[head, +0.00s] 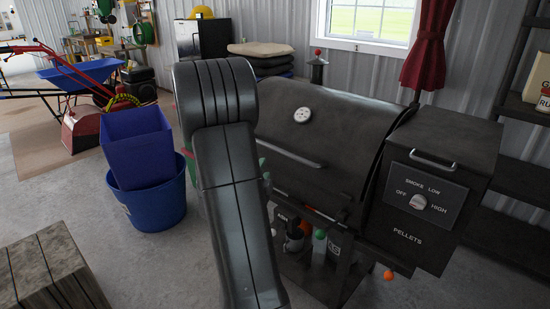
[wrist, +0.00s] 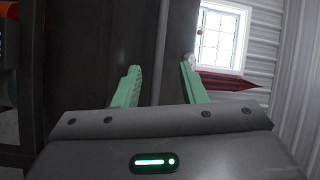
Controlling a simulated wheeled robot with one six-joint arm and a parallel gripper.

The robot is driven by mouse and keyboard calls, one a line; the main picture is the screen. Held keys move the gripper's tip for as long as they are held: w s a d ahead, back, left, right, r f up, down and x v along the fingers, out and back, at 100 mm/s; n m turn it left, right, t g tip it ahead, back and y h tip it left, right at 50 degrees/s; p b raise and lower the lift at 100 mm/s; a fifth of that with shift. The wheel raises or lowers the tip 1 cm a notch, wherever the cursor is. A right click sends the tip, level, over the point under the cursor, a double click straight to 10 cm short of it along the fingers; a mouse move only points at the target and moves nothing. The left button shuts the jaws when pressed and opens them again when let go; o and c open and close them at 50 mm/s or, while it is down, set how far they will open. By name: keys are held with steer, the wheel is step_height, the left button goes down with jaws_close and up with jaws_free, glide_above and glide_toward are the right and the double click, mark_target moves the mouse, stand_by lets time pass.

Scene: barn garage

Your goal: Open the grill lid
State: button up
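The black pellet grill stands in the middle right of the head view with its lid (head: 335,135) down. The lid carries a long bar handle (head: 292,152) across its front and a round white gauge (head: 302,115).
The pellet hopper (head: 436,190) with its control knob adjoins the grill's right side. A blue bin (head: 150,195) stands left of my arm, and a wooden block (head: 45,270) sits at the lower left. A window (head: 370,20) and red curtain (head: 428,45) are behind.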

mark_target(275, 149)
steer(key=w+d+m, duration=0.1)
steer(key=w, duration=0.3)
steer(key=w+d+m+h, duration=0.1)
steer(key=w, duration=0.4)
steer(key=w+d+m+t+h+p, duration=0.1)
steer(key=w, duration=0.3)
steer(key=shift+w+d+r, duration=0.25)
steer(key=shift+d+r, duration=0.05)
steer(key=shift+d, duration=0.05)
steer(key=shift+c, duration=0.5)
jaws_close()
